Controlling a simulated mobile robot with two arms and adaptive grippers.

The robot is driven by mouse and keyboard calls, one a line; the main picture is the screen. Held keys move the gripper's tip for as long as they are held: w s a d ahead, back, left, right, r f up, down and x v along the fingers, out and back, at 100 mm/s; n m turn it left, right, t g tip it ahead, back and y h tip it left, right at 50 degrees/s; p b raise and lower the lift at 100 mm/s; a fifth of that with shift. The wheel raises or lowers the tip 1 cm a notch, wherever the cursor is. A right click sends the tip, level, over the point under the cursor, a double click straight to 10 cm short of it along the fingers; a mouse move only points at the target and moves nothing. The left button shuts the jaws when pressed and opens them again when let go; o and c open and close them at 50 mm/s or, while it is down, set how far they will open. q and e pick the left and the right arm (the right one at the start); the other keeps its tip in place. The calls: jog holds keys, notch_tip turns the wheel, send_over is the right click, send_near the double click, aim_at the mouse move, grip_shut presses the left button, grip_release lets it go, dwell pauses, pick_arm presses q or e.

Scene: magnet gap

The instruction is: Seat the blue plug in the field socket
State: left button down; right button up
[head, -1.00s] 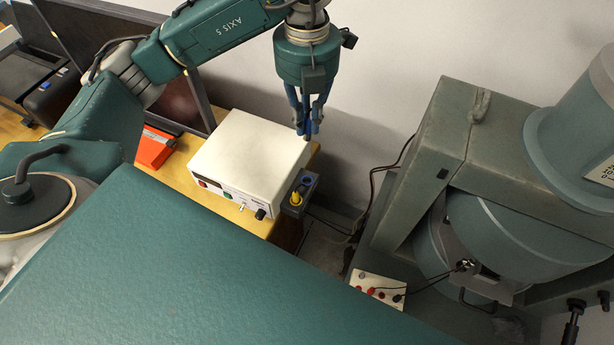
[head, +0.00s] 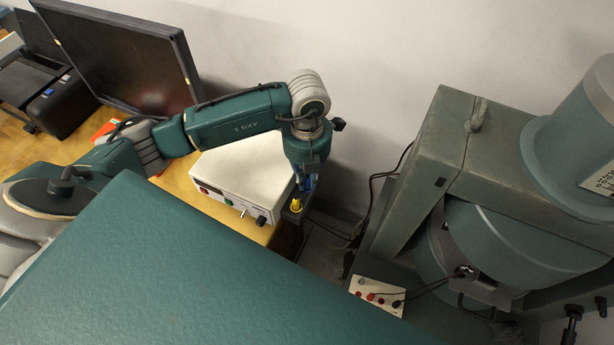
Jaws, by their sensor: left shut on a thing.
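My left gripper (head: 305,184) points down over the small dark plug holder (head: 294,213) at the right end of the bench. It is shut on the blue plug, which is mostly hidden by the blue fingers; I cannot tell whether the plug still sits in its hole. A yellow plug (head: 296,205) stands in the holder beside the fingers. A white socket panel (head: 364,290) with several coloured sockets and dark leads lies lower right, by the magnet; I cannot tell which socket is the field one. My right gripper is not in view.
A white power supply box (head: 238,176) stands just left of the holder. The big green magnet (head: 425,175) fills the right side. A dark monitor (head: 125,60) stands at the back left. Dark cables (head: 385,175) hang between bench and magnet.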

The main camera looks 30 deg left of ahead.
aim_at(307, 177)
pick_arm(q)
jog(key=shift+f, duration=0.25)
jog(key=c, duration=2.2)
grip_release()
jog(key=o, duration=0.5)
jog(key=shift+c, duration=0.2)
jog(key=shift+r, duration=0.15)
notch_tip(307, 177, up, 11)
jog(key=shift+w+r+b, duration=0.1)
jog(key=shift+b, duration=1)
jog(key=shift+r, duration=0.4)
